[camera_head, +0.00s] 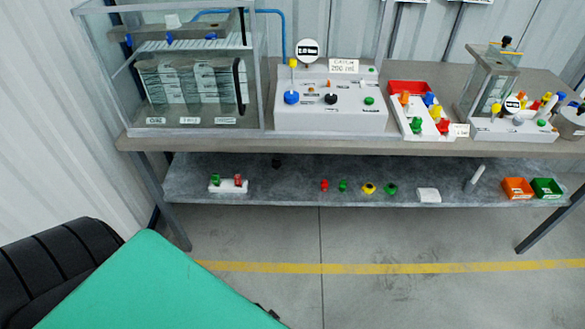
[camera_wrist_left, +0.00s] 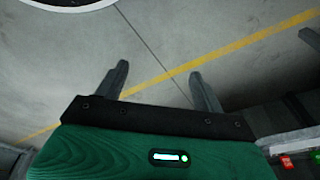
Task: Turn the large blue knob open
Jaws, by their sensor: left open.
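The large blue knob (camera_head: 291,98) sits at the lower left of the front of a white control panel (camera_head: 335,118) on the workbench, below a yellow-topped lever (camera_head: 293,64). Whether it is open or closed cannot be told at this size. My left gripper (camera_wrist_left: 160,73) shows in the left wrist view with its two fingers apart and nothing between them, above the grey floor. It is far from the knob, which is not seen in that view. My right gripper is in neither view.
A glass tank (camera_head: 190,85) stands left of the panel. A red and white tray (camera_head: 410,88) with coloured knobs stands to its right. A lower shelf (camera_head: 300,170) holds small coloured parts. The floor with a yellow line (camera_head: 400,268) is clear in front.

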